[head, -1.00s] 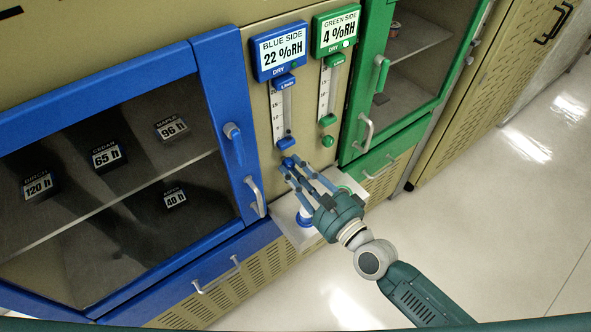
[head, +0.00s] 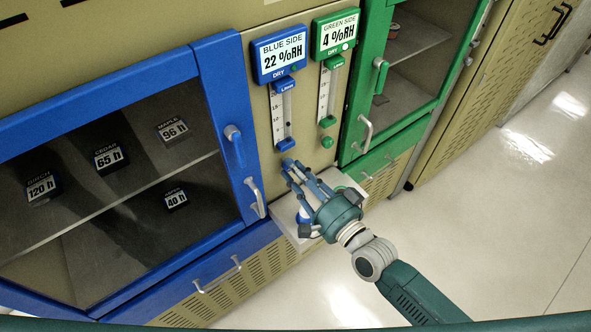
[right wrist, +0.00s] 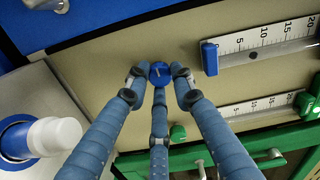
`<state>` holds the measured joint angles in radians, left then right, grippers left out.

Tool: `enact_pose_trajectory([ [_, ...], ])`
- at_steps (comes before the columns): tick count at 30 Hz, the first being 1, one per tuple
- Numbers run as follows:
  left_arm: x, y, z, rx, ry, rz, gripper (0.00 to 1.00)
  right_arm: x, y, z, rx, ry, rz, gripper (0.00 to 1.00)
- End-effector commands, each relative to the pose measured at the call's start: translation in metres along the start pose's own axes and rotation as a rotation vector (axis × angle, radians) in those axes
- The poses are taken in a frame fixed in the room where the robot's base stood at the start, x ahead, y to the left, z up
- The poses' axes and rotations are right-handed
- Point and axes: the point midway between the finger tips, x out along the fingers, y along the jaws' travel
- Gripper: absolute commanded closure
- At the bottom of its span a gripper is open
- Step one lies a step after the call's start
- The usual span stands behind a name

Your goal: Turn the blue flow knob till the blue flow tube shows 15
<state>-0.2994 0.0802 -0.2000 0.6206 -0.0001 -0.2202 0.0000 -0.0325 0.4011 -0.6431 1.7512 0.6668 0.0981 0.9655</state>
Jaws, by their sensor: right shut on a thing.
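The blue flow knob (right wrist: 160,73) is a small round blue knob with a pale mark on its face. My right gripper (right wrist: 160,80) has its three fingers closed around it, tips at its rim; in the head view the gripper (head: 290,166) partly covers the knob. The blue flow tube (head: 282,112) stands just above the knob, under a display (head: 281,60) reading 22 %RH. My left gripper is not in view.
The green flow tube (head: 327,95) and green knob (head: 327,142) are close on the right. A white shelf (head: 290,226) with a white and blue bottle (right wrist: 50,137) is below. Blue (head: 222,120) and green (head: 362,75) cabinet doors flank the panel.

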Motion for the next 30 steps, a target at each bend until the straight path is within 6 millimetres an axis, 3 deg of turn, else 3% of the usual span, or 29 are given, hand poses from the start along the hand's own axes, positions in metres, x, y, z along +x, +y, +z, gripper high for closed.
enact_pose_trajectory([
  [30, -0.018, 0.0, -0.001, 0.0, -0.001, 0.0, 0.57, 0.0, 0.001, 0.001, -0.966, -0.003, 0.001, 1.0],
])
